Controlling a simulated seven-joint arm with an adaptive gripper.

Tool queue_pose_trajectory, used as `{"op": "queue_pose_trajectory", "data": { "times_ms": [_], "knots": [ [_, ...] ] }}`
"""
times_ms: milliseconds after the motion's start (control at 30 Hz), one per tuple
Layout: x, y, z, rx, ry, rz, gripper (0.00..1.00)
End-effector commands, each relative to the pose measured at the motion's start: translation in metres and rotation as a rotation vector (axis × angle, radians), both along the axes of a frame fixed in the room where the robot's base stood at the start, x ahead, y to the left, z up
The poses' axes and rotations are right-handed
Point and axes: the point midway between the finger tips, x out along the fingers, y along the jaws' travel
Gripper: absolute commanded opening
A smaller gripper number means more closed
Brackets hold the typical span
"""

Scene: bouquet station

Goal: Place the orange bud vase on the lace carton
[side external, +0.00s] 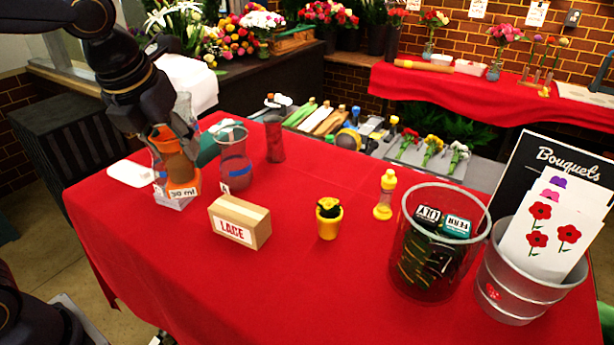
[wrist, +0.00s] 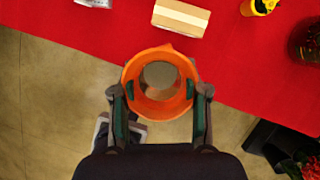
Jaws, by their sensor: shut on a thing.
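The orange bud vase (side external: 178,168) is in my gripper (side external: 163,137), above the left part of the red table in the side view. In the wrist view, my gripper (wrist: 160,90) has its two fingers on opposite sides of the vase's round rim (wrist: 160,112), and I look down into its opening. The lace carton (side external: 232,226) is a brown box with a white LACE label, standing on the table to the right of the vase. Its top also shows in the wrist view (wrist: 181,18), apart from the vase. The carton's top is bare.
Clear vessels (side external: 234,160) stand close to the held vase, behind the carton. A small yellow pot (side external: 329,218) stands right of the carton, with a yellow bottle (side external: 386,194) beyond it. A large clear bin (side external: 432,245) is farther right. The cloth in front of the carton is clear.

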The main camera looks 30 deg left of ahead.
Motion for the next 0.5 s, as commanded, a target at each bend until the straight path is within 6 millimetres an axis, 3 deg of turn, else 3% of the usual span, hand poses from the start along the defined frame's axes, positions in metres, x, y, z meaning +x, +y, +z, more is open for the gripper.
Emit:
{"op": "queue_pose_trajectory", "data": {
  "times_ms": [200, 333, 500],
  "knots": [
    [0.056, -0.005, -0.032, 0.002, 0.005, -0.002, 0.0],
    [0.076, -0.007, -0.057, 0.001, 0.004, -0.002, 0.0],
    [0.09, -0.009, -0.072, 0.0, -0.001, -0.002, 0.0]
  ]
}}
